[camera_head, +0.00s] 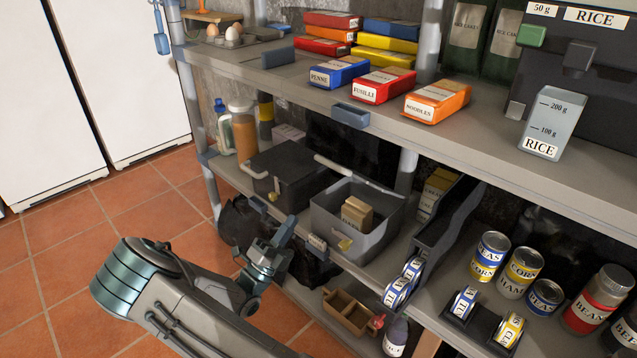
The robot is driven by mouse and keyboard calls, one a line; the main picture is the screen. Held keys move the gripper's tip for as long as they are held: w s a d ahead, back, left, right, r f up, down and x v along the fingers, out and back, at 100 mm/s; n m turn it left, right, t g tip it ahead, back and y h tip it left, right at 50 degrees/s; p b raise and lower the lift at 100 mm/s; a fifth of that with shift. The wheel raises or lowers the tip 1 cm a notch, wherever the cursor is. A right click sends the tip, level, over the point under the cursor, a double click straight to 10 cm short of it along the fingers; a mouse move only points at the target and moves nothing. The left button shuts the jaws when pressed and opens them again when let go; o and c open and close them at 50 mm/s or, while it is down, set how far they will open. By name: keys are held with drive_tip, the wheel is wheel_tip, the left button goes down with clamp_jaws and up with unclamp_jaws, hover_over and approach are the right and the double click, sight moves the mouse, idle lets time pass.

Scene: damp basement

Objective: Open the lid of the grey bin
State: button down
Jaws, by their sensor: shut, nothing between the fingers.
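The grey bin (372,246) stands on the lower shelf with a yellow latch on its front. Its top looks open, and a small tan labelled box (357,213) shows inside. A light bar (345,171) runs along its back edge; whether this is part of a raised lid I cannot tell. A darker bin (300,168) with its lid down and a yellow latch stands to its left. My gripper (286,232) is shut and empty, in front of the shelf, left of the grey bin. It seems apart from both bins.
The upper shelf (330,96) overhangs the bins and carries pasta boxes and a rice dispenser. Bottles (244,132) stand left of the dark bin. A sloped can rack (445,235) and cans are to the right. A black bag (240,226) is behind my gripper. Tiled floor is free at left.

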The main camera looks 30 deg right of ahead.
drive_tip(key=b+x, duration=0.4)
drive_tip(key=x, duration=0.9)
drive_tip(key=shift+w+d+r, duration=0.15)
drive_tip(key=shift+d+r, duration=0.1)
drive_tip(key=shift+r, duration=0.05)
drive_tip(key=shift+r, duration=0.1)
